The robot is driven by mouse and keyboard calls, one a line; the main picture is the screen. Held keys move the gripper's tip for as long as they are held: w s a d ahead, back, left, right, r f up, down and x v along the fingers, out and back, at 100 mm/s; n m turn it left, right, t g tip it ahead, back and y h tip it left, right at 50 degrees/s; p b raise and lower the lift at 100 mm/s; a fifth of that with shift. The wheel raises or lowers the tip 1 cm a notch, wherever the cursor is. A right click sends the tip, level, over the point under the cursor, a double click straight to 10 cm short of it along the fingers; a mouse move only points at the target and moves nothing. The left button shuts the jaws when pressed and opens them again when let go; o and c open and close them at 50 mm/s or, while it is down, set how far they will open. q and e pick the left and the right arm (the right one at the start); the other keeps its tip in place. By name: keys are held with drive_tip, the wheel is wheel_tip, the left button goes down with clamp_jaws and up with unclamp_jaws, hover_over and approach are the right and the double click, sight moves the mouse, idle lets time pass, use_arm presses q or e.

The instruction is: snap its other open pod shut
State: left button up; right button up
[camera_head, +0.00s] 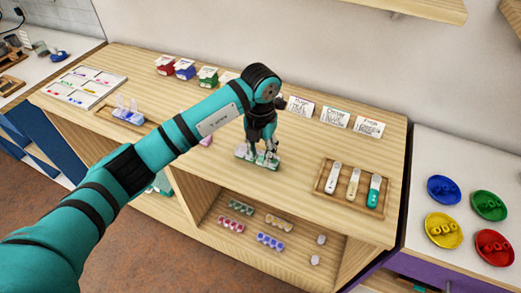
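A small strip of green pods (244,158) with whitish and clear parts sits on the wooden worktop, near its front edge. My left gripper (263,146) points down right over the strip, its dark fingers at or just above the pods. The fingers cover part of the strip, and I cannot tell if they touch it or are spread. Which pod lids stand open is too small to tell. My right gripper is not in view.
On the wooden top (300,150), a wooden tray (329,189) with three tubes lies right; a clear-lidded blue strip (128,116) and white tray (83,85) lie left. Cards (335,117) stand behind. More strips (270,241) lie on the shelf below. My arm hides the middle-left.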

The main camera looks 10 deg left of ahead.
use_arm(q)
clamp_jaws()
drive_tip(key=shift+f+t+b, duration=0.25)
drive_tip(key=shift+t+b, duration=0.05)
drive_tip(key=shift+b, duration=0.3)
drive_tip(key=shift+s+a+t+b, duration=0.1)
drive_tip(key=shift+s+t+b, duration=0.1)
drive_tip(key=shift+t+b, duration=0.15)
drive_tip(key=shift+r, duration=0.1)
drive_tip(key=shift+o, duration=1.6)
unclamp_jaws()
drive_tip(key=shift+r, duration=0.1)
